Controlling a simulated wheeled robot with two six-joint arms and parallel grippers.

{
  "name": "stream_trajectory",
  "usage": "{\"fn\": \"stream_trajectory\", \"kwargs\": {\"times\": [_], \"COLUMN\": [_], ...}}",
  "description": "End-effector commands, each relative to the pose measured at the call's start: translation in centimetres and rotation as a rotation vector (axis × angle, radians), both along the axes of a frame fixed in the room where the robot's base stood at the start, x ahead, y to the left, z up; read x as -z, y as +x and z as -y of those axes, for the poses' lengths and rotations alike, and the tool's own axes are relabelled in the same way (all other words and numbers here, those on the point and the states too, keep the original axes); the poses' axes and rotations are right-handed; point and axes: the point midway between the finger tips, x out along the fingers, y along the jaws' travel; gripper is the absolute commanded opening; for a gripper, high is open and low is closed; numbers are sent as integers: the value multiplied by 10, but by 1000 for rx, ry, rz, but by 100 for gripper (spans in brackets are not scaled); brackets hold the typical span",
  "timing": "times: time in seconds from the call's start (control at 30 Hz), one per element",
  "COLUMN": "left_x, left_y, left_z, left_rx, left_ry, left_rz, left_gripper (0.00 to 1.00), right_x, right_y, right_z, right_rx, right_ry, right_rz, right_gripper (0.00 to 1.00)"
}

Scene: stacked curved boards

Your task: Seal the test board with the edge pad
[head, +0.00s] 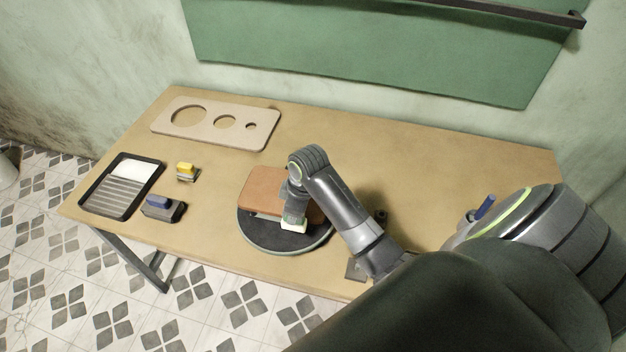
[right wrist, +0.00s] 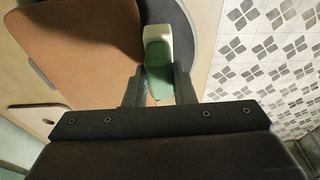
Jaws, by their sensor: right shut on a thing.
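The brown board (head: 262,187) lies on a round dark turntable (head: 262,235) near the table's front edge. It also shows in the right wrist view (right wrist: 80,50). My right gripper (head: 294,216) is shut on a pad with a green grip and a white body (head: 295,226). In the right wrist view the green grip (right wrist: 158,68) sits between the two fingers of my right gripper (right wrist: 158,88). The white part is at the board's front edge; whether it touches cannot be told. My left gripper is not in view.
A black ribbed tray (head: 122,186), a blue-handled block (head: 162,208) and a yellow-handled block (head: 187,172) are at the left. A panel with round holes (head: 238,141) lies behind. A blue-tipped item (head: 484,207) shows at the right. The table's middle back is clear.

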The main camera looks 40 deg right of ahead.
Motion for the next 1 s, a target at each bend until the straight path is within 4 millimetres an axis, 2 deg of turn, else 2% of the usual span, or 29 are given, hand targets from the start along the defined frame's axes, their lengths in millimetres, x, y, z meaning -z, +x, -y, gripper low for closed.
{"fn": "stream_trajectory", "kwargs": {"times": [1.0], "left_x": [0], "left_y": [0], "left_z": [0], "left_rx": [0], "left_ry": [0], "left_rz": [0], "left_gripper": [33], "right_x": [0], "right_y": [-17], "right_z": [18], "right_rx": [-35], "right_ry": [-2], "right_rz": [-1], "right_gripper": [0]}}
